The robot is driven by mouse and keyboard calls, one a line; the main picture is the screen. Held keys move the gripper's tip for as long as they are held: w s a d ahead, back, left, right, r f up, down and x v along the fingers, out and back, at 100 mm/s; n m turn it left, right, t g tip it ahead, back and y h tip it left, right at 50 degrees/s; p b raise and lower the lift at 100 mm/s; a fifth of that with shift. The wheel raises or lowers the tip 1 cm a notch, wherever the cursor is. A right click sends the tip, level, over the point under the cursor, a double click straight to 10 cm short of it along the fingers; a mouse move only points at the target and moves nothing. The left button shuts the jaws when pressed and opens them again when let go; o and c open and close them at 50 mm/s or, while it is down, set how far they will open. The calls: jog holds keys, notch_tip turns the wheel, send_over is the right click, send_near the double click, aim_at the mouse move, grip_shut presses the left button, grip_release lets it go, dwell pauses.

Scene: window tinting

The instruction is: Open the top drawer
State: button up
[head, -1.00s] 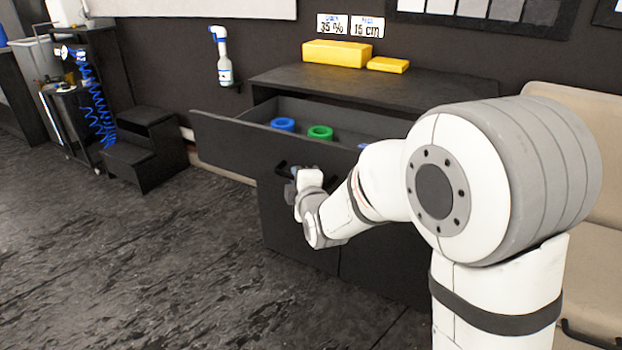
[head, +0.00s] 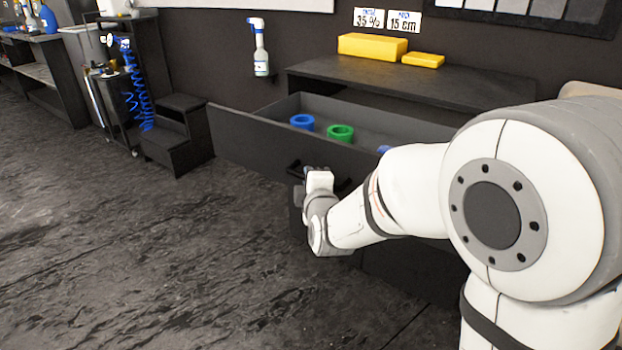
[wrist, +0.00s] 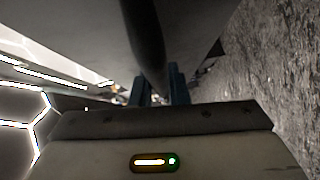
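The top drawer (head: 250,141) is pulled well out of the dark cabinet. Inside it are a blue ring (head: 302,121), a green ring (head: 340,132) and part of another blue item (head: 384,149). My gripper (head: 318,172) is at the dark bar handle (head: 294,165) on the drawer front. In the wrist view the handle (wrist: 145,45) runs down between the two dark blue fingers of my gripper (wrist: 158,88), which look shut on it. The exact finger contact is dark and partly hidden.
Two yellow blocks (head: 372,46) lie on the cabinet top (head: 430,83). Black steps (head: 180,135) stand at the left beside a cart with a blue coiled hose (head: 137,90). The floor (head: 150,250) in front is clear.

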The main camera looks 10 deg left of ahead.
jog(key=o, duration=0.4)
jog(key=shift+o, duration=0.2)
jog(key=shift+s+d+r, duration=0.1)
jog(key=shift+s, duration=0.15)
jog(key=f+p+v, duration=0.1)
jog(key=p+v, duration=0.1)
jog(key=v, duration=0.5)
jog(key=shift+r, duration=0.4)
jog(key=shift+s, duration=0.1)
